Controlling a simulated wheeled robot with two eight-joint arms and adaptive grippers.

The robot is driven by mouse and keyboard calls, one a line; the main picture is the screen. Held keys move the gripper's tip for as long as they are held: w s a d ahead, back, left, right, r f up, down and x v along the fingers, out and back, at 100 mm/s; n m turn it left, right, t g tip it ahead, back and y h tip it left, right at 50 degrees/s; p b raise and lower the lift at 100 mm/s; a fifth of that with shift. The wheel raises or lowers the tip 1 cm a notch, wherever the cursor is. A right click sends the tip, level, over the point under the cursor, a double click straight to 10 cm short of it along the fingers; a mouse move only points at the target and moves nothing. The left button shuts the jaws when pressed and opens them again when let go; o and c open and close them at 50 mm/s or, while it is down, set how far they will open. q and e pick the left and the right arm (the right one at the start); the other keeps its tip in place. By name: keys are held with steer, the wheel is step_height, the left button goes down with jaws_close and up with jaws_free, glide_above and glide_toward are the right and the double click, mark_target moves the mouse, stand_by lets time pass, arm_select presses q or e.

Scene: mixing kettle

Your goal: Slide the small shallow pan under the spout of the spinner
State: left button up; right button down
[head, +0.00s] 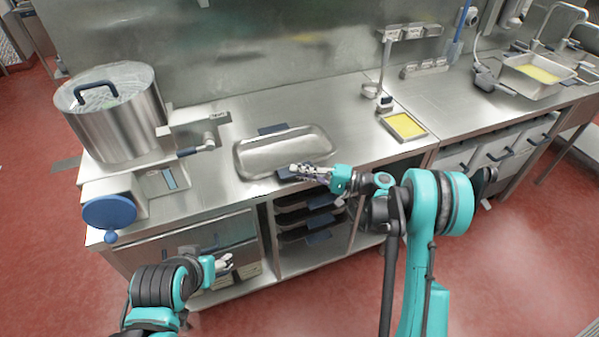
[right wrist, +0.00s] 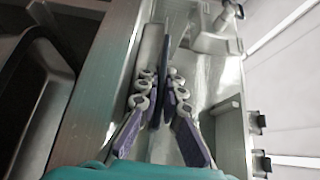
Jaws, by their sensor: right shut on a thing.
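The small shallow pan (head: 262,157) is a steel rectangle with dark blue handles, lying on the steel counter right of the spinner. The spinner (head: 112,122) is a large steel drum on a base with a blue hand wheel. Its spout (head: 208,138) sticks out to the right, and the pan lies to the right of it, apart from it. My right gripper (head: 296,170) is shut on the pan's near handle, seen between its fingers in the right wrist view (right wrist: 163,95). My left gripper (head: 227,263) is open and empty in front of the cabinet, below the counter top.
A shallow tray with yellow contents (head: 404,126) stands on the counter to the right. Shelves with dark trays (head: 305,215) are under the counter. Bare counter lies between pan and back wall.

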mark_target(266, 190)
steer(key=shift+a, duration=0.1)
steer(key=shift+s+a+b, duration=0.2)
steer(key=shift+s+a, duration=0.2)
steer(key=shift+a, duration=0.75)
steer(key=shift+s+a+b, duration=0.25)
steer(key=shift+s+a, duration=0.15)
steer(key=shift+a, duration=0.75)
steer(key=shift+s+a+b, duration=0.2)
steer(key=shift+s+a, duration=0.2)
steer(key=shift+a, duration=0.75)
steer(key=shift+s+a, duration=0.25)
steer(key=shift+a, duration=0.45)
steer(key=shift+s+a, duration=0.2)
steer(key=shift+a, duration=0.7)
steer(key=c, duration=1.2)
jaws_free()
steer(key=shift+s, duration=0.1)
steer(key=shift+o, duration=0.2)
steer(key=shift+d, duration=0.1)
